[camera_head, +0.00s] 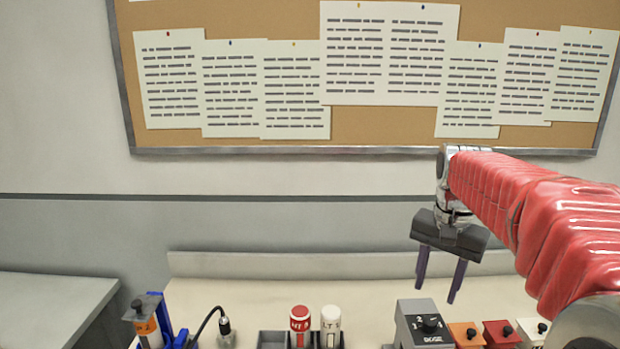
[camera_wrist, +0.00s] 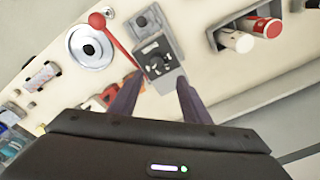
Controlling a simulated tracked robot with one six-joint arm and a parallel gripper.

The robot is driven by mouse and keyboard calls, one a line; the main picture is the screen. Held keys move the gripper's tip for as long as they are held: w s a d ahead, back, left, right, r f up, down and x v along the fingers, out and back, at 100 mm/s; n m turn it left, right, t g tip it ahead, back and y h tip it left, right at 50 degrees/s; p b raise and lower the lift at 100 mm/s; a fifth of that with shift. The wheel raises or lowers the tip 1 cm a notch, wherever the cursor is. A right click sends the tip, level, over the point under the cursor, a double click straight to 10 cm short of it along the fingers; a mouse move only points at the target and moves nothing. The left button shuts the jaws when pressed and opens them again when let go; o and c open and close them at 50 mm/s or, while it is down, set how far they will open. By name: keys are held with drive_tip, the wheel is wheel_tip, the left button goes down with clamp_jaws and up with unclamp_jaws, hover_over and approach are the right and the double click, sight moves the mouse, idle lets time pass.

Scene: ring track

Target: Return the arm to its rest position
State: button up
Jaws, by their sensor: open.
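My arm, in a red sleeve, reaches in from the right in the head view. My gripper (camera_head: 438,284) hangs at its end, above the bench, with its two dark fingers pointing down and apart. Nothing is between them. In the wrist view my gripper (camera_wrist: 158,92) also shows open and empty, with a grey dial box (camera_wrist: 158,62) beyond the fingertips. The fingers look clear of the bench and of the things on it.
The bench (camera_head: 240,292) holds the grey dial box (camera_head: 424,325), red-capped tube (camera_head: 300,322), white tube (camera_head: 331,325), small coloured boxes (camera_head: 467,336) and a blue stand (camera_head: 163,318). A red-handled lever (camera_wrist: 115,38) shows too. A pinboard (camera_head: 230,145) hangs behind.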

drive_tip(key=s+a+f+n+t, duration=0.2)
drive_tip(key=s+a+f+n, duration=0.1)
drive_tip(key=s, duration=0.7)
drive_tip(key=s+a+f+n+t, duration=0.2)
drive_tip(key=s+a, duration=0.4)
drive_tip(key=s, duration=0.5)
drive_tip(key=shift+a+f+n, duration=0.3)
drive_tip(key=shift+f+n, duration=0.2)
drive_tip(key=shift+n, duration=0.8)
drive_tip(key=shift+c, duration=0.5)
